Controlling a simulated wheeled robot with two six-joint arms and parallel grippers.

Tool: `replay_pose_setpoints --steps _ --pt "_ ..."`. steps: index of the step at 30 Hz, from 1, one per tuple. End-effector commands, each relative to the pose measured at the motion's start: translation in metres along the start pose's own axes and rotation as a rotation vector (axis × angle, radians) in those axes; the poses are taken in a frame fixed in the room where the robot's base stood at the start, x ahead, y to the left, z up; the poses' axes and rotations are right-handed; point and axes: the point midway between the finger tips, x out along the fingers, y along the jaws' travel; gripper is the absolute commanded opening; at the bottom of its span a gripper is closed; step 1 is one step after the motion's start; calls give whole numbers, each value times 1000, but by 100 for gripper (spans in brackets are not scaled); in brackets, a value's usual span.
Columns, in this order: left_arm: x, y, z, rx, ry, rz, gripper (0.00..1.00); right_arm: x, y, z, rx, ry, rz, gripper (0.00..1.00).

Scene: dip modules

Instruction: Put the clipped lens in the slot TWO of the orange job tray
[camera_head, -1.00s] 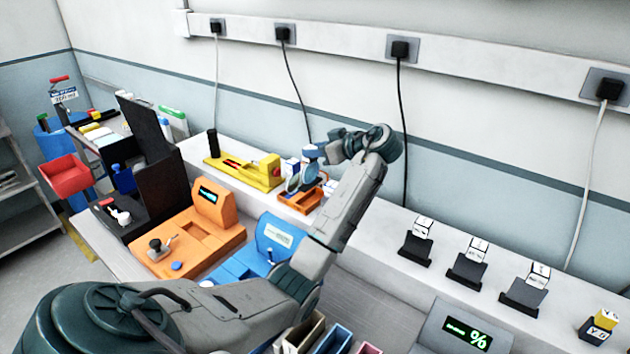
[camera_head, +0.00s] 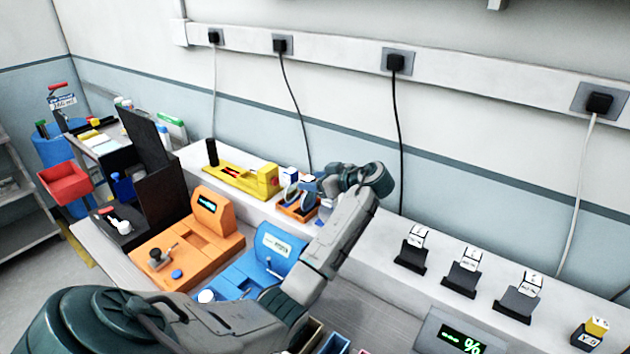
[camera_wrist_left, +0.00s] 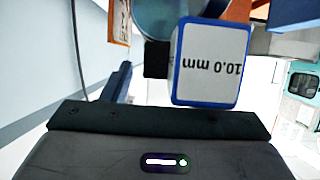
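My left gripper (camera_head: 318,187) is over the orange job tray (camera_head: 286,210) on the back ledge. It is shut on the clipped lens (camera_head: 307,187), a round lens in a blue clip, which is low at the tray. In the left wrist view the clip's blue-edged white label (camera_wrist_left: 210,62) reads 10.0 mm upside down, close in front of the gripper. Another round lens (camera_head: 290,195) stands in the tray to the left. The slot markings are hidden, and I cannot tell whether the held lens touches the tray. My right gripper is not in view.
A yellow device (camera_head: 240,182) stands left of the tray and a small blue-white box (camera_head: 289,173) behind it. An orange machine (camera_head: 190,240) and a blue machine (camera_head: 270,255) stand in front. Several black stands (camera_head: 410,258) with labelled cubes are on the ledge at right.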

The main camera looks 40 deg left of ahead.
Motion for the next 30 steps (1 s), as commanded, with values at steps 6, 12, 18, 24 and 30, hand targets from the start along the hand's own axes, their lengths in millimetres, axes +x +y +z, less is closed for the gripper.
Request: replay_pose_setpoints --steps 6,12,18,24,30 --pt "0 0 0 0 0 0 54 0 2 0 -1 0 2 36" --pt "-11 0 -3 0 -1 1 54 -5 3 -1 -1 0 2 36" --pt "-53 1 -3 -1 -4 4 54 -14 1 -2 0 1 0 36" --pt "-94 1 -3 -1 -3 2 54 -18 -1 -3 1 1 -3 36" --pt "-116 0 -2 1 0 1 54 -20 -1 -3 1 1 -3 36"
